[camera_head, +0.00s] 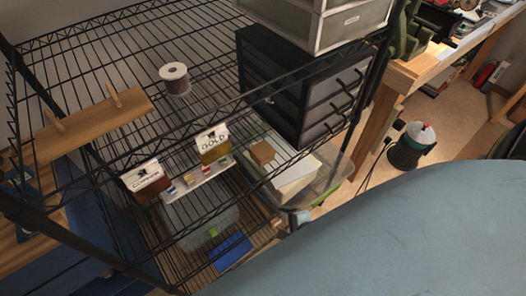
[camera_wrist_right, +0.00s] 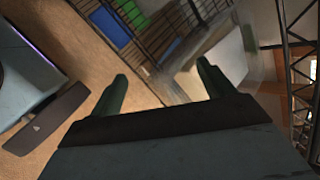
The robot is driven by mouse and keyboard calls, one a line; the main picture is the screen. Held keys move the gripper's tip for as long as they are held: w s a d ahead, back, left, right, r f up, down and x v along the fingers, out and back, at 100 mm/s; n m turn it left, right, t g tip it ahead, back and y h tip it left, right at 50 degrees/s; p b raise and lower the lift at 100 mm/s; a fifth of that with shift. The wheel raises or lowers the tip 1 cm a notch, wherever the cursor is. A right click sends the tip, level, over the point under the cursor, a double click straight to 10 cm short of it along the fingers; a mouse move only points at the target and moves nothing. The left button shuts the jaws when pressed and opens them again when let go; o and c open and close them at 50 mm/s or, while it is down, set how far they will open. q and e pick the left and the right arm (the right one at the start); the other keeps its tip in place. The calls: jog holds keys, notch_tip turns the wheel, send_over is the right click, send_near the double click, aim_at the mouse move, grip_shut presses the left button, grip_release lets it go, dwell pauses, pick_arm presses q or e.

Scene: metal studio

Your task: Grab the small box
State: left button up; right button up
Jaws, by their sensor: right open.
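A small brown box (camera_head: 262,152) shows in the head view, over pale sheets at the clear plastic bin (camera_head: 335,180) on the wire rack. Two other small boxes, labelled COPPER (camera_head: 146,179) and GOLD (camera_head: 212,143), stand on the rack to its left. My right gripper (camera_wrist_right: 162,75) shows in the right wrist view with its two dark green fingers apart and nothing between them. Beyond its fingers is a blurred pale container (camera_wrist_right: 228,62); I cannot make out the small box there. My left gripper is not in view.
The black wire rack (camera_head: 120,60) has posts and bars between shelves. A black drawer unit (camera_head: 272,88) stands behind the brown box. A spool (camera_head: 174,78) sits farther left. A large blue-grey surface fills the lower right.

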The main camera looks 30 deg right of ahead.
jog(key=w+d+r+m+t, duration=0.3)
jog(key=w+r+m, duration=0.2)
jog(key=r+m, duration=0.3)
jog(key=m+t, duration=0.2)
jog(key=m, duration=0.3)
send_near(265, 152)
jog(key=shift+m, duration=0.3)
jog(key=b+x, duration=0.1)
jog(key=x, duration=0.3)
jog(key=shift+w+d+f+b, duration=0.1)
jog(key=shift+w+b, duration=0.2)
jog(key=shift+b+x, duration=0.65)
jog(key=shift+x, duration=2.5)
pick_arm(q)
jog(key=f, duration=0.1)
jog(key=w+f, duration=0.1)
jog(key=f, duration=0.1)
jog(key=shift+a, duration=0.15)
pick_arm(e)
jog(key=shift+s, duration=0.1)
jog(key=c, duration=1.1)
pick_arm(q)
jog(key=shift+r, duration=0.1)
pick_arm(e)
jog(key=shift+o, duration=0.2)
